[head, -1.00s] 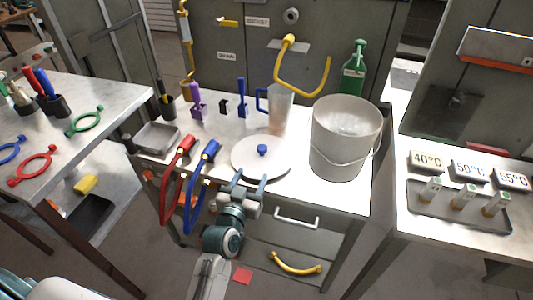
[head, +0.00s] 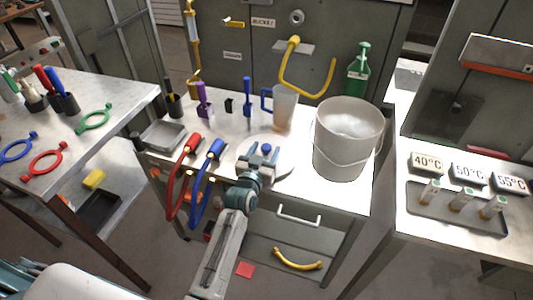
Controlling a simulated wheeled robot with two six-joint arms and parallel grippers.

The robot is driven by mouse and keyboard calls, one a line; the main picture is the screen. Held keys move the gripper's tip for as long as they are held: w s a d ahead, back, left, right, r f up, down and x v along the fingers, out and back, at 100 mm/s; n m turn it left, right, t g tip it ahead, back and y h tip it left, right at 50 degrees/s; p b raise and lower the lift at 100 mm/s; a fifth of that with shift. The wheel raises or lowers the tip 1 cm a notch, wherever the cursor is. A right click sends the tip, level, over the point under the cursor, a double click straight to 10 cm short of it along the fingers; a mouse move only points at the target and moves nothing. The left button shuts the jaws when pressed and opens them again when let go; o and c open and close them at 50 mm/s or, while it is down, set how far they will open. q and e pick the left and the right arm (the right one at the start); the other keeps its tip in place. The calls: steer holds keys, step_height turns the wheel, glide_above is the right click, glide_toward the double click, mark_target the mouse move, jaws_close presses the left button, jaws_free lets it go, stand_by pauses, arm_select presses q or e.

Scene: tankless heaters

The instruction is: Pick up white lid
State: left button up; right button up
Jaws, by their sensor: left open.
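The white lid (head: 284,165) lies flat on the white bench top, a round disc with a blue knob (head: 266,148) at its middle. My left gripper (head: 264,155) is over the near part of the lid, its two fingers spread and pointing away toward the knob. The knob shows between or just beyond the fingertips; I cannot tell whether they touch it. My arm and gripper hide the near part of the lid. My right gripper is not in view.
A white bucket (head: 345,140) stands right of the lid. Red (head: 183,160) and blue (head: 207,165) hoses hang over the bench's front edge at left. Side tables flank the bench.

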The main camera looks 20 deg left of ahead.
arm_select(q)
steer(key=c, duration=1.2)
steer(key=shift+o, duration=0.2)
